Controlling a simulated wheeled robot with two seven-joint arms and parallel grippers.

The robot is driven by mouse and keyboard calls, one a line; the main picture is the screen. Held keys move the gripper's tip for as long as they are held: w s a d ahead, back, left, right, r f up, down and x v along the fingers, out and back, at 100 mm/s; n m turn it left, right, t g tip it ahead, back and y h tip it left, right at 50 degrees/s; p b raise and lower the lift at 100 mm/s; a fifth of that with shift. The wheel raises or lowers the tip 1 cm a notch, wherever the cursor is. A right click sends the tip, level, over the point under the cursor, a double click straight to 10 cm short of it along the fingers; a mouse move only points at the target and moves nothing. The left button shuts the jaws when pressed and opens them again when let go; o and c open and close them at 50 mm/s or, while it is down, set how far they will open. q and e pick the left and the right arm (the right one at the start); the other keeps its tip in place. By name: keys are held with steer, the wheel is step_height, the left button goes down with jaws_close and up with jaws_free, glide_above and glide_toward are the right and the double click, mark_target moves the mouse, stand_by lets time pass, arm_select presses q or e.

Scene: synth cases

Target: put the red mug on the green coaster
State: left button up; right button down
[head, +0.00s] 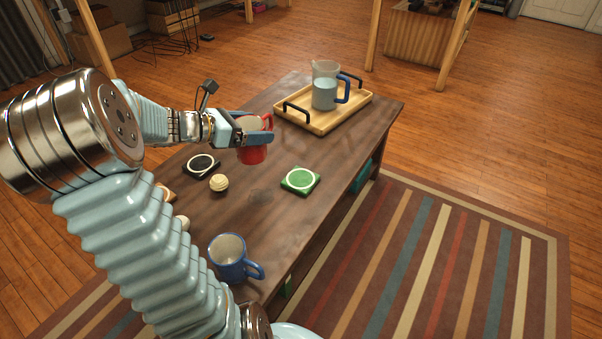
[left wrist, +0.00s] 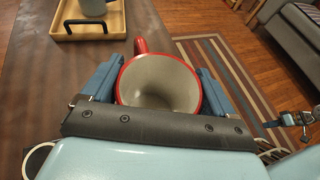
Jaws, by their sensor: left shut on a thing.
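The red mug (head: 252,154) is upright in my left gripper (head: 258,139), over the dark wooden table. In the left wrist view my left gripper (left wrist: 160,85) has a finger on either side of the mug (left wrist: 160,84); the mug looks empty and its handle points away. I cannot tell how far its base is above the table. The green coaster (head: 300,181), with a pale ring, lies bare on the table, right of and nearer than the mug. A part of my right arm, perhaps its gripper (left wrist: 296,119), shows at the right edge of the left wrist view.
A wooden tray (head: 299,117) with a pitcher (head: 324,95) stands at the table's far end. A black coaster (head: 201,165) and a cream ball (head: 219,183) lie left of the green coaster. A blue mug (head: 228,262) stands near the front. The table around the green coaster is clear.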

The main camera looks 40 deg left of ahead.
arm_select(q)
steer(key=shift+w+d+f+b, duration=0.65)
steer(key=shift+w+d+f, duration=0.45)
steer(key=shift+w+f, duration=0.85)
steer(key=shift+w+d+f+b, duration=0.65)
steer(key=shift+w+d+f, duration=0.45)
steer(key=shift+w+f, duration=0.9)
steer(key=shift+w+d+f+b, duration=0.65)
steer(key=shift+w+d+f, duration=0.45)
steer(key=shift+w+f, duration=0.85)
steer(key=shift+s+f, duration=0.35)
steer(key=o, duration=0.8)
steer(key=shift+f, duration=0.15)
steer(key=shift+o, duration=1.1)
steer(key=shift+r, duration=0.2)
